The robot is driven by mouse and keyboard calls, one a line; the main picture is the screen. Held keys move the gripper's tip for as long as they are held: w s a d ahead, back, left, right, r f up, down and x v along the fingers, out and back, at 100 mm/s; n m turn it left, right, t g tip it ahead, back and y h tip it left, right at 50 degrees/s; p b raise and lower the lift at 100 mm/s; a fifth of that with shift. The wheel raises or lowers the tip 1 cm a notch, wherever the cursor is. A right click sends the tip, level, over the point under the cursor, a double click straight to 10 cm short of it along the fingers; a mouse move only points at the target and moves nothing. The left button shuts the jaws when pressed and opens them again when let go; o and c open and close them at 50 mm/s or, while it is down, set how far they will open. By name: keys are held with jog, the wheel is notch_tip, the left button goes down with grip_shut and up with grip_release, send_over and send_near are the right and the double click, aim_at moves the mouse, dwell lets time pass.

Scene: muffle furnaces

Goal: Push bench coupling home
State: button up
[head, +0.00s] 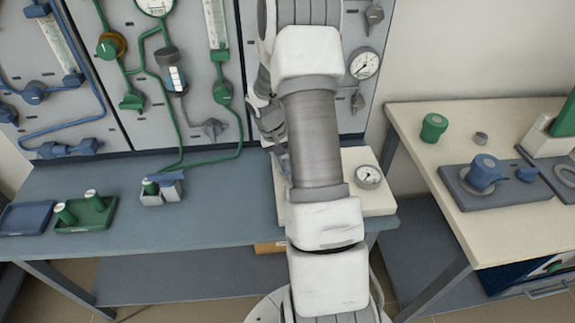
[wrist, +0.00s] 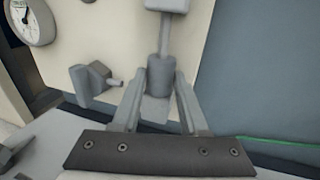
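A grey cylindrical coupling (wrist: 160,74) sits on a thin grey rod below a pale grey block (wrist: 167,4) in the wrist view. My gripper (wrist: 161,82) has its two fingers apart, one on each side of the coupling. I cannot tell whether the fingers press on it or leave a small gap. A smaller pale block (wrist: 155,109) shows between the fingers, nearer the palm. A grey fitting with a short stub (wrist: 95,84) stands to the left. In the head view my arm hides the gripper and coupling.
A cream board (head: 378,197) with a round gauge (head: 368,177) lies on the blue-grey bench (head: 235,225). A green tray (head: 80,222) and a small grey holder (head: 160,192) stand left. A cream table (head: 395,108) stands right. Gas panels rise behind. The bench's middle is clear.

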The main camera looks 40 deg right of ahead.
jog(key=o, duration=0.4)
jog(key=shift+w+d, duration=0.1)
jog(key=p+v, duration=0.2)
jog(key=v, duration=1.5)
jog(key=shift+r, duration=0.25)
jog(key=s+a+r+n+t+p, duration=0.1)
jog(key=s+a+r+t+p, duration=0.1)
jog(key=s+a+r, duration=0.35)
jog(key=s+a+r+n+t+p, duration=0.1)
jog(key=s+a+r+n+t, duration=0.15)
jog(key=a+r, duration=0.55)
jog(key=s+a+r+n+t+y+p, duration=0.2)
jog(key=s+a+r, duration=0.3)
jog(key=s+a, duration=0.3)
jog(key=s, duration=0.4)
jog(key=shift+s+n+t+y, duration=0.15)
jog(key=shift+n+t+y, duration=0.15)
jog(key=shift+n+t, duration=0.05)
